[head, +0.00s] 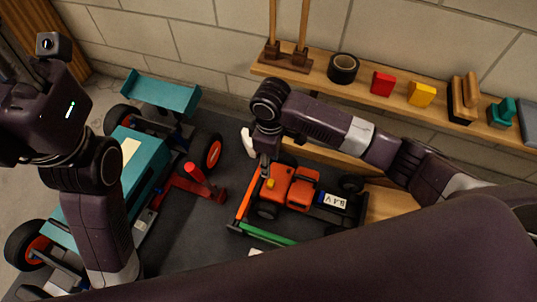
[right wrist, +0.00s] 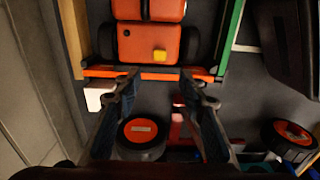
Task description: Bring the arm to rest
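My right arm (head: 330,128) reaches in from the right and bends down over the front of a small orange car (head: 292,187). My right gripper (head: 264,168) points down there. In the right wrist view, its two fingers (right wrist: 160,85) stand apart with nothing between them. The car's orange front bar (right wrist: 150,73) lies just beyond the tips; I cannot tell whether they touch it. My left arm (head: 95,215) is folded upward over the teal car (head: 140,190). Its fingers cannot be made out.
The teal car has a rear wing (head: 162,93) and black wheels with orange hubs. A red part (head: 195,180) sits in front of it. A wooden shelf (head: 365,98) along the block wall holds black tape (head: 343,68), a red block (head: 382,83), a yellow block (head: 421,93) and brushes.

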